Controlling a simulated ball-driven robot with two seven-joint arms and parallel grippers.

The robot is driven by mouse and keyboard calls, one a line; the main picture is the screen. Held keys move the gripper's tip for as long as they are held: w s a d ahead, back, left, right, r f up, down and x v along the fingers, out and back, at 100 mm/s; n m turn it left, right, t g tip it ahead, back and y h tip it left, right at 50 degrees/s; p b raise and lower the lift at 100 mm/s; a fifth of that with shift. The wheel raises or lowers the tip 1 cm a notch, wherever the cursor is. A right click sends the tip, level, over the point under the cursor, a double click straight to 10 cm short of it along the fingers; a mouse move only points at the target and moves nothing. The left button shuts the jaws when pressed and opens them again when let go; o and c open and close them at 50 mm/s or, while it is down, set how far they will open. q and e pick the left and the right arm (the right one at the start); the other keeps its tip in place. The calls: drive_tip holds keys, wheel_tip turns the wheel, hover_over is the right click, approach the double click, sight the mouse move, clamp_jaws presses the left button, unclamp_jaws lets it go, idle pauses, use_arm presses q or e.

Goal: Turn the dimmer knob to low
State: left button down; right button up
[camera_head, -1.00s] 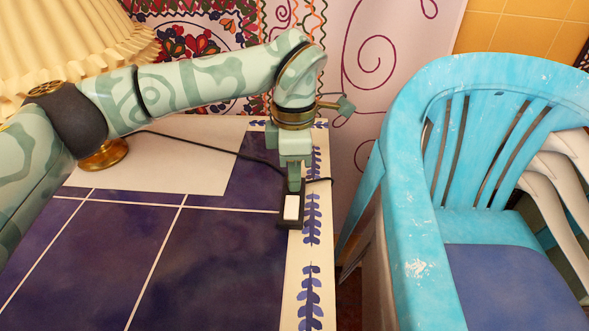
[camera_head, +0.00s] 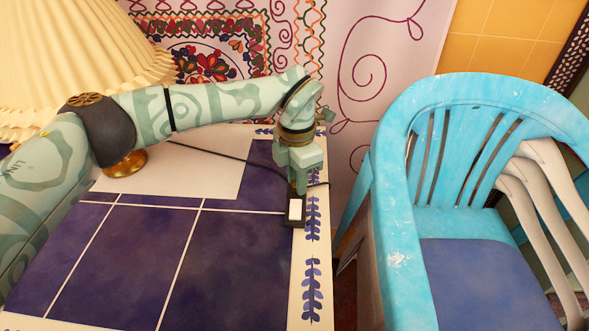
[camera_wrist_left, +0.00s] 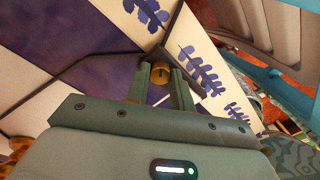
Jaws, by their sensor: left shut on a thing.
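The dimmer is a small dark box (camera_head: 292,222) with a white face, near the right edge of the blue-tiled table. A dark cord runs to it. Its round brass knob (camera_wrist_left: 160,71) shows between the fingertips in the left wrist view. My left gripper (camera_head: 298,185) points down over the far end of the box. In the left wrist view my left gripper (camera_wrist_left: 158,84) is shut on the knob, one finger on each side. The fingers hide the knob in the head view. I cannot read the knob's setting. My right gripper is not in view.
A pleated cream lampshade (camera_head: 75,60) stands at the back left, behind my left arm. A white sheet (camera_head: 200,176) lies on the table (camera_head: 225,265). The near tabletop is clear. A turquoise chair (camera_head: 400,250) stands close to the table's right side.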

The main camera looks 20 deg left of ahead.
use_arm(q)
drive_tip(key=n+p, duration=0.1)
drive_tip(key=r+n+p, duration=0.1)
drive_tip(key=n+p, duration=0.4)
drive_tip(key=shift+f+n, duration=0.25)
drive_tip(key=shift+n, duration=0.05)
drive_tip(key=shift+f+n+p, duration=0.1)
drive_tip(key=shift+n+p, duration=0.3)
drive_tip(key=shift+n, duration=0.1)
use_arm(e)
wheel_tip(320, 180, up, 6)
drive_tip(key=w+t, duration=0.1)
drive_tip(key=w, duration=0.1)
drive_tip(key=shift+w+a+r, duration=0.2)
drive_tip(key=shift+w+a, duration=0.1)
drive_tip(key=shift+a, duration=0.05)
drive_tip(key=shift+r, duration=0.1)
use_arm(q)
drive_tip(key=shift+f, duration=0.1)
drive_tip(key=c, duration=1.5)
unclamp_jaws()
